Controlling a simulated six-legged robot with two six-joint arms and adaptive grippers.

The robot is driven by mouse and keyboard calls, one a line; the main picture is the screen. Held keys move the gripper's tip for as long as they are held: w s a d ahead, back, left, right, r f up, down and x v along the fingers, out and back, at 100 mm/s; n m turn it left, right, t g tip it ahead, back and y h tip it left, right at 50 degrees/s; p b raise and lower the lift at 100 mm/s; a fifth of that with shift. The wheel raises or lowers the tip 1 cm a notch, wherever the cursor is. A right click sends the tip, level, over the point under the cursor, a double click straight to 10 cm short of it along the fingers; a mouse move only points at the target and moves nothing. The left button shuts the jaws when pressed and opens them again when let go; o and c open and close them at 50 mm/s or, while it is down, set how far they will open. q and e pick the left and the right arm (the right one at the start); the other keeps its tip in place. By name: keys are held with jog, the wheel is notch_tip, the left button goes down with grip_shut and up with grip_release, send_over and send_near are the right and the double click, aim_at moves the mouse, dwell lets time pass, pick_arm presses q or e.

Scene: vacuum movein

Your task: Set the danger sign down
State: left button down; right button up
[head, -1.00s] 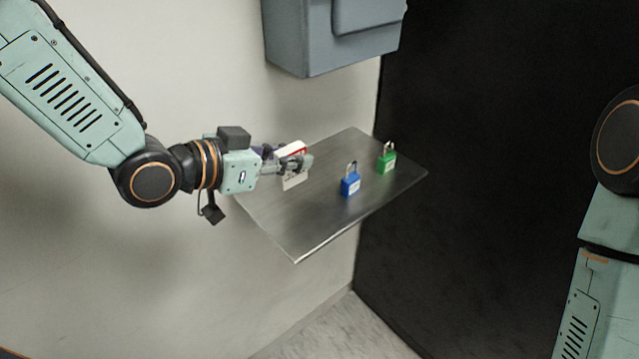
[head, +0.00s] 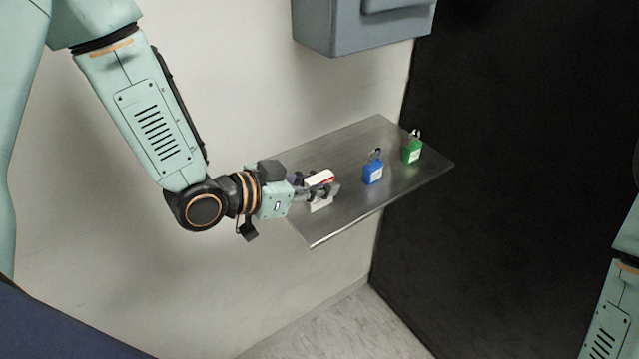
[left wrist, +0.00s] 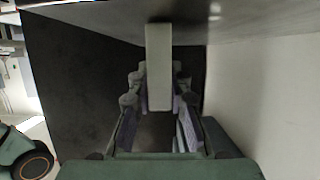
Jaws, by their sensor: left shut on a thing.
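The danger sign (head: 321,178) is a small white piece with a red band, at the near left part of the metal shelf (head: 345,222). My left gripper (head: 325,191) is shut on it, with a finger across its front. In the left wrist view, the sign (left wrist: 159,60) shows as a pale upright slab between the two fingers of my left gripper (left wrist: 160,92). Its end meets the shelf surface (left wrist: 250,20) in that picture; I cannot tell whether it touches. My right gripper is not in view.
A blue padlock (head: 373,172) and a green padlock (head: 412,152) stand on the shelf to the right of the sign. A grey box (head: 360,35) hangs on the wall above. A black panel (head: 500,200) stands at the right. The shelf between sign and blue padlock is clear.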

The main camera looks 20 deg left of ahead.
aim_at(306, 185)
pick_arm(q)
jog(key=shift+s+f, duration=0.15)
jog(key=c, duration=1.5)
grip_release()
jog(key=shift+s+a, duration=0.1)
jog(key=shift+a, duration=0.3)
jog(key=shift+o, duration=1.2)
jog(key=shift+d, duration=0.35)
jog(key=shift+a+r, duration=0.15)
jog(key=shift+r, duration=0.1)
jog(key=shift+a+r, duration=0.1)
jog(key=shift+a, duration=0.15)
jog(key=shift+s+a+r, duration=0.25)
jog(key=shift+s+a, duration=0.2)
jog(key=shift+s, duration=0.05)
jog(key=shift+s+a+r+p, duration=0.3)
jog(key=shift+s+p, duration=0.15)
jog(key=shift+s, duration=0.1)
jog(key=shift+p+v, duration=0.55)
jog(key=shift+v, duration=0.75)
jog(key=shift+s+a+r+p, duration=0.4)
jog(key=shift+s+p, duration=0.1)
jog(key=shift+p, duration=0.25)
jog(key=p+v, duration=0.4)
jog(key=p, duration=0.1)
jog(key=shift+s+a, duration=0.2)
jog(key=shift+s, duration=0.15)
